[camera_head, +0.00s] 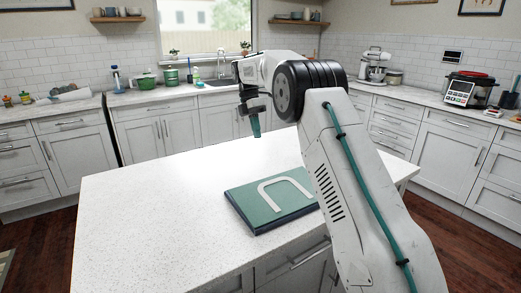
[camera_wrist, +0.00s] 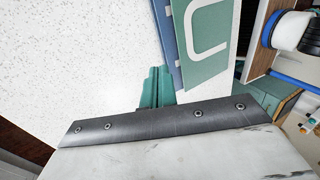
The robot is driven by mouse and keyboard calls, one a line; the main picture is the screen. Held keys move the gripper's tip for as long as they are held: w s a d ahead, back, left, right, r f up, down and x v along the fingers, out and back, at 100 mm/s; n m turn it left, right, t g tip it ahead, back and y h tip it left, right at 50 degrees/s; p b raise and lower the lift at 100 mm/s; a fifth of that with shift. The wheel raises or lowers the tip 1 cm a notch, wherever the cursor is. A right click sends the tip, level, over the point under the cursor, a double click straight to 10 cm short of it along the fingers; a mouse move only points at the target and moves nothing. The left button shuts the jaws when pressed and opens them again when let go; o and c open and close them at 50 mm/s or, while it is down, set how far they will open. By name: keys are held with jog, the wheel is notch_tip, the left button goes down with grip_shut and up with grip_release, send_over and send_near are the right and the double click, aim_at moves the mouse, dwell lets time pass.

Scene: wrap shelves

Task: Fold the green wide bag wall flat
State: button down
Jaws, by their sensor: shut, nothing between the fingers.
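The green wide bag wall (camera_head: 245,200) lies flat on the white island top, its broad green face up with a white U-shaped handle (camera_head: 287,189) on it. A dark blue layer (camera_head: 240,217) shows along its near and left edges. In the wrist view the green panel (camera_wrist: 205,70) and a blue strip (camera_wrist: 168,50) beside it appear at the upper right. My gripper (camera_head: 255,128) has green fingers and is above the island, behind and apart from the bag. Its fingers (camera_wrist: 154,88) are shut and empty in the wrist view. My arm hides the bag's right end.
The white island top (camera_head: 140,215) is clear to the left of the bag. Counters with cabinets run along the back and right, holding a green pot (camera_head: 146,81), a sink, a stand mixer (camera_head: 374,64) and a multicooker (camera_head: 466,90). Dark wood floor surrounds the island.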

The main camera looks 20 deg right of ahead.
jog(key=s+r+t, duration=0.1)
jog(key=s+r, duration=0.3)
jog(key=r, duration=0.2)
jog(key=t, duration=0.4)
send_over(270, 179)
jog(key=s, duration=0.1)
notch_tip(270, 179, down, 3)
jog(key=f, duration=0.9)
jog(key=w+f, duration=0.1)
jog(key=f, duration=0.3)
jog(key=shift+f, duration=0.2)
jog(key=shift+w+f+g, duration=0.15)
jog(key=shift+f+g, duration=0.25)
jog(key=shift+f, duration=0.5)
